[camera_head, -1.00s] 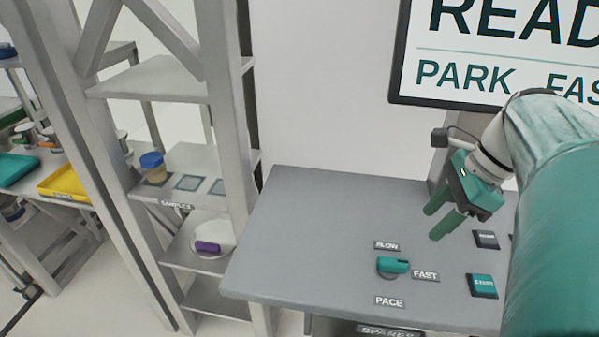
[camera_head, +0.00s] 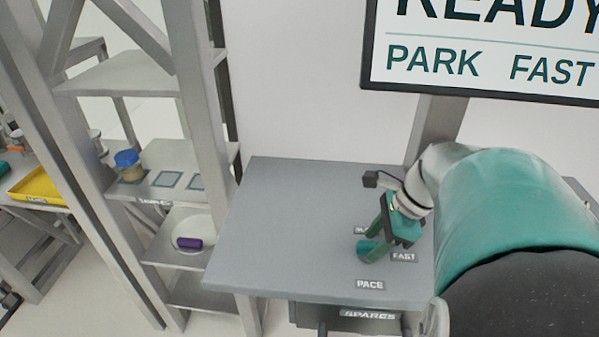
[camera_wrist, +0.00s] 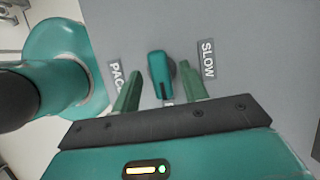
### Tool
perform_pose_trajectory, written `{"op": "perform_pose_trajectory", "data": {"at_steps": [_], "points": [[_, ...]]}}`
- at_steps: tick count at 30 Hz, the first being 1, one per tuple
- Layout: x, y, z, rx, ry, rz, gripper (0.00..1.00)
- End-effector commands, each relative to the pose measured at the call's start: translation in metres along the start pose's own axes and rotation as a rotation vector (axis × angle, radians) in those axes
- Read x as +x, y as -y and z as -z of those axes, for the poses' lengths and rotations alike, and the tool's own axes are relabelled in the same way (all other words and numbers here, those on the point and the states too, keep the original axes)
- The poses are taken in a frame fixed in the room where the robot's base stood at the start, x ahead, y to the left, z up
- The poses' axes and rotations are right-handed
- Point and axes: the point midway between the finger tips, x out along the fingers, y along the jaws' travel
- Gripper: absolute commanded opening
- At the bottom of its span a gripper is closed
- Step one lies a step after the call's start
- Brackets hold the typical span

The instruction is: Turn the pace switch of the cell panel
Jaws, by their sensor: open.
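The pace switch is a teal knob (camera_head: 366,246) on the grey panel top, with a PACE label (camera_head: 370,285) below it and a FAST label (camera_head: 404,256) to its right. In the wrist view the knob (camera_wrist: 158,68) lies between my open fingers, with a gap on each side. Its dark-marked end points toward my palm, the FAST side. The SLOW label (camera_wrist: 207,59) shows beyond one finger and is partly covered in the head view. My gripper (camera_head: 370,246) is open and angled down at the knob. The frames do not settle whether its fingertips touch the panel.
A screen (camera_head: 485,65) above the panel reads READY, PARK and FAST. A shelf rack (camera_head: 200,110) stands left, with a blue-lidded jar (camera_head: 129,166) and a purple item (camera_head: 188,243). The panel's left half is clear.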

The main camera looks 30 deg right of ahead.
Motion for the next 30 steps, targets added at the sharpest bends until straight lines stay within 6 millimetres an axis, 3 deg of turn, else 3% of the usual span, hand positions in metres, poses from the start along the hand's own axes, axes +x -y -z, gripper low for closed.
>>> {"op": "perform_pose_trajectory", "data": {"at_steps": [11, 18, 30], "points": [[0.0082, -0.0003, -0.0001, 0.000, 0.000, -0.001, 0.44], [0.0080, -0.0003, 0.0000, 0.000, 0.000, -0.001, 0.00], [0.0077, 0.0003, 0.0002, -0.054, 0.000, -0.024, 0.00]]}}
